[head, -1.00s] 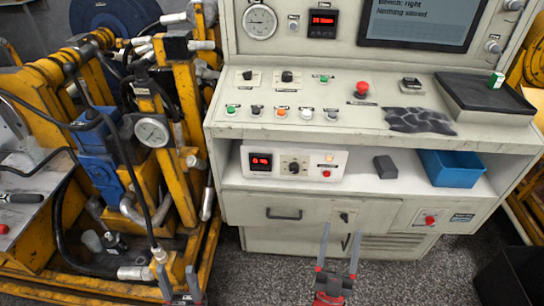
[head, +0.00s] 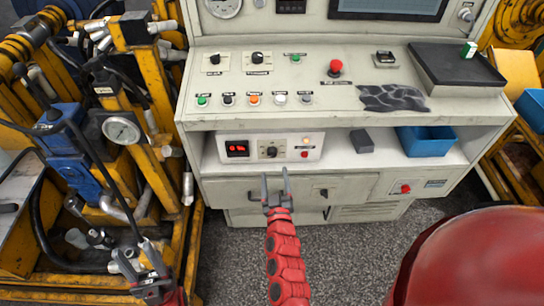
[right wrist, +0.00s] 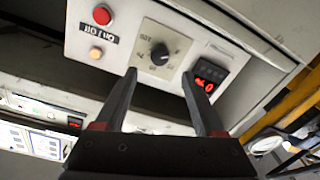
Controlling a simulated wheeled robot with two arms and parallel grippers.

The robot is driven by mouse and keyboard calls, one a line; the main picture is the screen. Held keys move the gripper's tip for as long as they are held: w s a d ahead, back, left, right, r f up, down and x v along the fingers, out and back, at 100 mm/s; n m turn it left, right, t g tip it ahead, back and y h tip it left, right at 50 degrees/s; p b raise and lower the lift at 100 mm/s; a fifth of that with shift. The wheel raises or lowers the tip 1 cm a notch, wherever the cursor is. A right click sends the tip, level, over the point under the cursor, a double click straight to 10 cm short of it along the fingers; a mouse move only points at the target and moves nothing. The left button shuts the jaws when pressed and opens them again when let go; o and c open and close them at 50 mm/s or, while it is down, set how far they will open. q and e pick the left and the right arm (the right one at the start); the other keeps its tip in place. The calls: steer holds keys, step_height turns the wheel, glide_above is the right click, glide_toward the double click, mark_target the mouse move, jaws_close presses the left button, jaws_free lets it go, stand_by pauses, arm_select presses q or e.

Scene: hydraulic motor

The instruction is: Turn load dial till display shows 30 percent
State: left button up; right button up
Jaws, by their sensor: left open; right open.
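A small white control box (head: 293,147) sits on the console shelf. It has a black dial (head: 271,151) in the middle and a red-lit display (head: 237,148) at its left. In the right wrist view the picture is turned over: the dial (right wrist: 160,54) is on a beige scale plate and the display (right wrist: 209,76) is at right, apparently reading 0 percent. My right gripper (head: 274,186) is open and empty, just below and in front of the box, its fingertips (right wrist: 160,76) apart from the dial. My left gripper (head: 148,278) is low at left, open.
The box also has a red button (head: 304,154) and an orange lamp (head: 305,141). A dark block (head: 361,141) and a blue bin (head: 428,142) share the shelf. The console ledge (head: 330,118) overhangs it. A yellow hydraulic rig (head: 140,110) stands at left.

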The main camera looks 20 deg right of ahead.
mark_target(272, 155)
steer(key=p+x, duration=0.1)
steer(key=x, duration=0.6)
steer(key=shift+w+d, duration=0.1)
steer(key=shift+w, duration=0.25)
jaws_close()
